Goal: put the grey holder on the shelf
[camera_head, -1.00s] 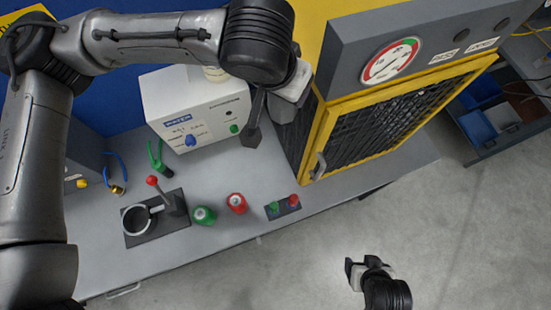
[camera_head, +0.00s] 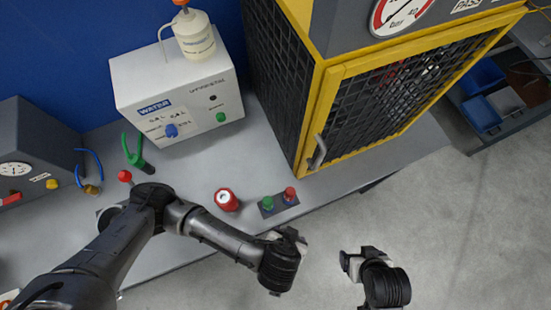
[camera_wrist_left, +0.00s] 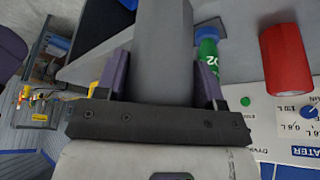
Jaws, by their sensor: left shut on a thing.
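My left gripper (camera_head: 292,238) hangs past the bench's front edge, near the switch block, with its jaws turned away in the head view. In the left wrist view the gripper (camera_wrist_left: 162,85) is shut on the grey holder (camera_wrist_left: 162,45), a plain grey piece between the two fingers. The holder is hidden in the head view. A dark grey rack with a shelf (camera_head: 490,128) stands at the far right; I cannot tell if it is the task's shelf. My right gripper (camera_head: 354,258) looks open and empty above the floor.
A red cylinder (camera_head: 227,200) and a switch block (camera_head: 280,202) stand near the bench's front edge. The yellow-framed mesh cabinet (camera_head: 330,120) and the white water box (camera_head: 180,100) are behind. Open floor lies right.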

